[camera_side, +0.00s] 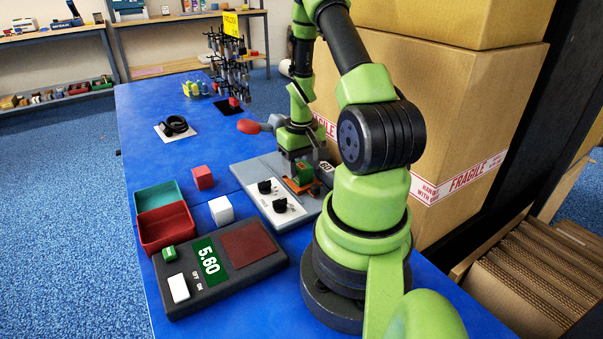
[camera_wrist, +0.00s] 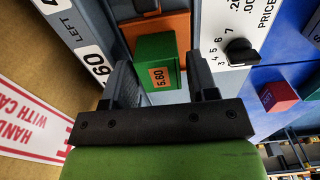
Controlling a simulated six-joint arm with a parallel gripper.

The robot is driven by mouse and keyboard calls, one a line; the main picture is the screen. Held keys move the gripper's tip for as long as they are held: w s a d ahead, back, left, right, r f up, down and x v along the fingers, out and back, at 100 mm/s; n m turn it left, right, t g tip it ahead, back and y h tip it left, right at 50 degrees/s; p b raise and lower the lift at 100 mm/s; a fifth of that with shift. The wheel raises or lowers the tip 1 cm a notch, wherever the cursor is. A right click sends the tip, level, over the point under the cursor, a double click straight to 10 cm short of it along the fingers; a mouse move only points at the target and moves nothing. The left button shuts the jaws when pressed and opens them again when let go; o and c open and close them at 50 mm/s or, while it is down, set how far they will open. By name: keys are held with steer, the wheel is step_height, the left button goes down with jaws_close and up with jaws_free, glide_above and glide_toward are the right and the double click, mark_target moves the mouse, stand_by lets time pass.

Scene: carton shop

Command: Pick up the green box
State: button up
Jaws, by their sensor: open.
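In the side view the green box (camera_side: 304,171) is partly hidden under my gripper (camera_side: 301,158). In the wrist view my gripper (camera_wrist: 162,75) is open, with one finger on each side of the green box as seen from there. I see gaps beside the box; whether its sides lie fully between the fingertips in depth I cannot tell.
The machine's white dial panel (camera_side: 279,203) lies beside the box. A red cube (camera_side: 202,178), a white cube (camera_side: 221,211), a green tray (camera_side: 158,196), a red tray (camera_side: 168,228) and a scale (camera_side: 225,290) reading 5.60 are nearby. Large cartons (camera_side: 445,105) stand behind my arm.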

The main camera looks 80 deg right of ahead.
steer(key=shift+f, duration=0.7)
steer(key=c, duration=0.8)
steer(key=shift+o, duration=0.2)
steer(key=shift+r, duration=0.1)
